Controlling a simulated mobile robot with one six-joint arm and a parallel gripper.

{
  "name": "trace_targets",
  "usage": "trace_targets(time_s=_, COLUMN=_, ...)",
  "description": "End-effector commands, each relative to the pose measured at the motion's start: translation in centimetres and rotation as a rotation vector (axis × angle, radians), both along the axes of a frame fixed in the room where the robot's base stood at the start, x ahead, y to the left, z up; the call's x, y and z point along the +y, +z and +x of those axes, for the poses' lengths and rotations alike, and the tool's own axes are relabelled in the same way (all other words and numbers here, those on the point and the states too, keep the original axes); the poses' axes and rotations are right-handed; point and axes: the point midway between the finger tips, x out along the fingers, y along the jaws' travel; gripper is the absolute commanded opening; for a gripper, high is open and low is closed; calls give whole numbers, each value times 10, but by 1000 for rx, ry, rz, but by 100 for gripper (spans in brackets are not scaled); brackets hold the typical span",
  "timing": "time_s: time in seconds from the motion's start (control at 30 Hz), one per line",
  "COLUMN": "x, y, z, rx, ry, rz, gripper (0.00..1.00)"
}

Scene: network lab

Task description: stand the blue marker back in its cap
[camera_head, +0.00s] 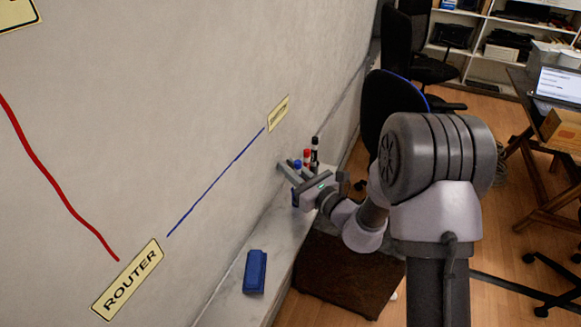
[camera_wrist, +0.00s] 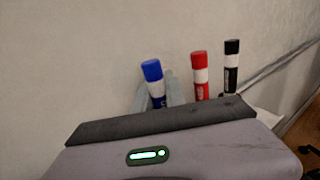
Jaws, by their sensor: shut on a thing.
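The blue marker, with a bright blue upper end and white barrel, stands roughly upright between the fingers of my gripper (camera_head: 288,166). Its blue end shows in the head view (camera_head: 297,164) and, leaning slightly, in the wrist view (camera_wrist: 152,70). My gripper (camera_wrist: 157,88) is shut on it beside the whiteboard, over the ledge. My gripper's body hides the marker's lower part. A small dark blue patch (camera_head: 295,199) shows below my gripper; I cannot tell whether it belongs to the marker or its cap.
A red marker (camera_wrist: 200,75) and a black marker (camera_wrist: 231,66) stand upright to the right of the blue one. A blue eraser (camera_head: 255,271) lies on the ledge (camera_head: 232,300). The whiteboard (camera_head: 180,100) rises at left. A dark office chair (camera_head: 388,105) stands behind my arm.

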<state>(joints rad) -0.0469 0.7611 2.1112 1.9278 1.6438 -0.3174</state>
Motion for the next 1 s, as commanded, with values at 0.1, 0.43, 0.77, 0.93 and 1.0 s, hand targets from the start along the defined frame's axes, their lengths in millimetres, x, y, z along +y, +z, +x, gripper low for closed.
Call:
trace_targets(time_s=0.1, x=0, y=1, z=0, rx=0, ry=0, rz=0, gripper=0)
trace_targets(time_s=0.43, x=1, y=1, z=0, rx=1, ry=2, rz=-1, gripper=41)
trace_targets(time_s=0.77, x=-1, y=0, z=-3, rx=1, ry=4, rz=-1, gripper=41)
trace_targets(time_s=0.93, x=-20, y=1, z=-21, rx=4, ry=-1, rz=0, gripper=41)
trace_targets(time_s=1.0, x=-33, y=1, z=-34, rx=4, ry=-3, rz=0, gripper=41)
